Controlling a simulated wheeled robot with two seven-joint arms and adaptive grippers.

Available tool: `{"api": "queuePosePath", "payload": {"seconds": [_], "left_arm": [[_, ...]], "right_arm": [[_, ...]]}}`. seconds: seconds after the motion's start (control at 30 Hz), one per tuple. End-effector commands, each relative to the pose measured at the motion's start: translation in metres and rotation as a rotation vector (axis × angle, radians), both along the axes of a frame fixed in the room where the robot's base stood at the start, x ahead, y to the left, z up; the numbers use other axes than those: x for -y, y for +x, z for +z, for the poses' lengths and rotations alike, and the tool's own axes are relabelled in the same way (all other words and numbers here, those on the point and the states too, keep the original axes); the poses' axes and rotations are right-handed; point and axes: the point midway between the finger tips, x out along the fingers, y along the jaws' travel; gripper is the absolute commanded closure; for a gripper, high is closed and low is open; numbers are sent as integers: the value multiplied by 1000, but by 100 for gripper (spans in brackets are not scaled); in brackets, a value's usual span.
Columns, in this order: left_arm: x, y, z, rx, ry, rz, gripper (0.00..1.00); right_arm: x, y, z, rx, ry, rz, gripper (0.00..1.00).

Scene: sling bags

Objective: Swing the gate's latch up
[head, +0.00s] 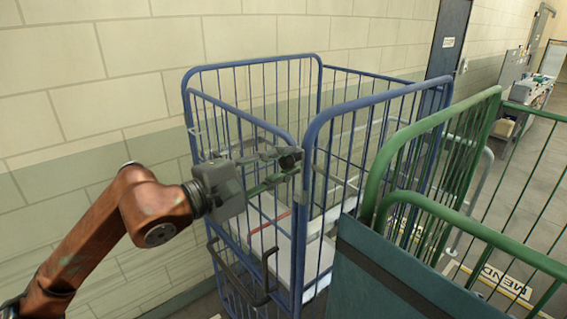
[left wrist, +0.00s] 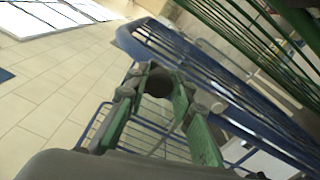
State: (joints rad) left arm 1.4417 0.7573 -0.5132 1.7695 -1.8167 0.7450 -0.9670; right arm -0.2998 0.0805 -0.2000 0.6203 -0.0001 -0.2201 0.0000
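The gate (head: 240,125) is the blue barred front panel of a blue roll cage. A dark round knob (head: 290,157), seemingly the latch's end, sits at the gate's right edge near the corner post. My left gripper (head: 284,163) reaches it from the left. In the left wrist view the knob (left wrist: 158,82) lies between the two green fingertips (left wrist: 163,80). The fingers stand apart around it, and I see no clear grip on it. The rest of the latch is hidden behind the fingers. My right gripper is not in view.
A black handle (head: 240,268) hangs lower on the gate. A white board with a red strip (head: 270,232) lies inside the cage. A green cage (head: 440,215) with a dark teal panel (head: 395,275) stands close on the right. A block wall (head: 90,90) runs behind.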

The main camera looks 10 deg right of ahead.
Motion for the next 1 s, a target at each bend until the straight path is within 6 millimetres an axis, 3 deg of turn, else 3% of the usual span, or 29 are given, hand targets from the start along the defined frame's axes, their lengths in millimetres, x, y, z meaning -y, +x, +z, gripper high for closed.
{"api": "queuePosePath", "payload": {"seconds": [0.23, 0.57, 0.73, 1.0], "left_arm": [[0, 0, 0, -1, 0, -1, 60], [-3, -2, 0, -2, -1, -1, 60], [-23, -12, -1, -1, 0, 1, 60], [-73, -37, -1, -1, 0, 3, 60]], "right_arm": [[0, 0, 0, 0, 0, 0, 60], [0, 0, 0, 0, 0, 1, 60], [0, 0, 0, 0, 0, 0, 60], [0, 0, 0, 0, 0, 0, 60]]}}
